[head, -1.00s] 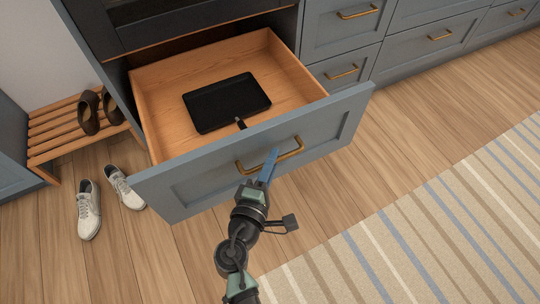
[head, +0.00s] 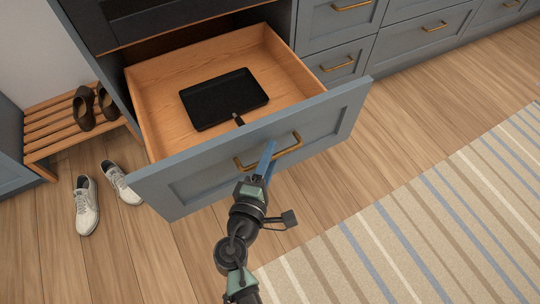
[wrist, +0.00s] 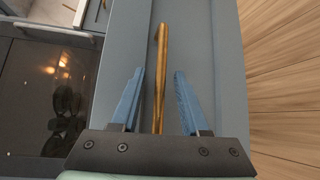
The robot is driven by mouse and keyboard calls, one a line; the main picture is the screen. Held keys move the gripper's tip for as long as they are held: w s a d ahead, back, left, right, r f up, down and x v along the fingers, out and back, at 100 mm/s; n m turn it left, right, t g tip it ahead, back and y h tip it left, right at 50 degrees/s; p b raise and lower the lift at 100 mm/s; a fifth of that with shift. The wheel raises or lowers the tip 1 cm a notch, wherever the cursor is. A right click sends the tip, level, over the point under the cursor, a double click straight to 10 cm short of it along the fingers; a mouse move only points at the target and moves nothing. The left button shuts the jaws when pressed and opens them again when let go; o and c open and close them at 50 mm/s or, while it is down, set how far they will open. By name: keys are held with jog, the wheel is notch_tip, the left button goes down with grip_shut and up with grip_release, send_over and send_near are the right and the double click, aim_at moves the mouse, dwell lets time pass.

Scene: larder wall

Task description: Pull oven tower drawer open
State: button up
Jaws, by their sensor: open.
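The oven tower drawer (head: 190,197) is pulled far out, with its blue-grey front, wooden box and brass bar handle (head: 288,151) in view. A black tray-like pan (head: 222,98) lies inside on the drawer floor. My gripper (head: 266,155) is at the handle, its blue fingers pointing at the drawer front. In the wrist view my gripper (wrist: 158,90) is open, and the handle (wrist: 162,75) runs between the two fingers with a gap on each side. The drawer front (wrist: 205,45) lies behind the fingers.
The dark oven (head: 150,20) is above the drawer. Blue-grey drawers with brass handles (head: 338,63) stand to the right. A wooden shoe rack (head: 50,128) and white shoes (head: 86,205) are at the left. A striped rug (head: 430,220) covers the floor at the right.

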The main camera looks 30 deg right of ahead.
jog(key=p+v, duration=0.2)
jog(key=v, duration=1.1)
